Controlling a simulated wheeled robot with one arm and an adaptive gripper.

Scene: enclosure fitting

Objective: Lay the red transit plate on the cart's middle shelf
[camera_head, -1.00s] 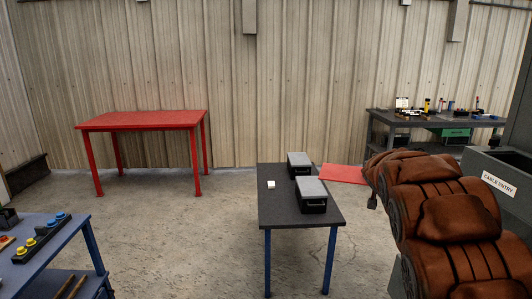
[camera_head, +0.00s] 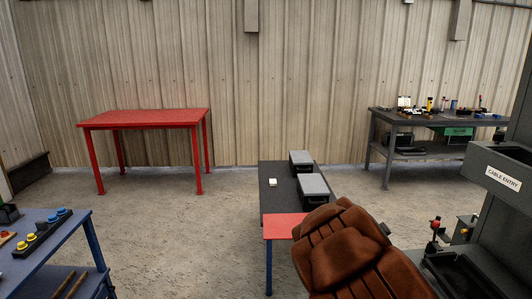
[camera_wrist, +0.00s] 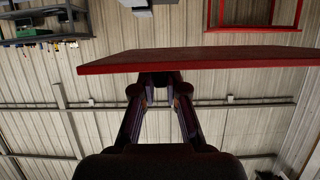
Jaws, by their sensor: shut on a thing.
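The red transit plate (camera_head: 283,226) is held flat in front of my arm and overlaps the front part of the dark middle table in the head view. In the wrist view the plate (camera_wrist: 200,60) spans the picture as a wide, thin red slab. My gripper (camera_wrist: 167,85) is shut on the plate's near edge. In the head view my brown arm hides the gripper. A blue cart (camera_head: 50,250) stands at the lower left; its top and a lower shelf (camera_head: 75,283) show, and the rest is cut off by the frame.
The dark table (camera_head: 272,190) carries two grey-lidded boxes (camera_head: 313,186) and a small white block (camera_head: 272,182). A red table (camera_head: 145,119) stands at the back left, a workbench (camera_head: 385,150) at the back right. A grey cable-entry enclosure (camera_head: 500,172) stands at right. Floor between cart and dark table is clear.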

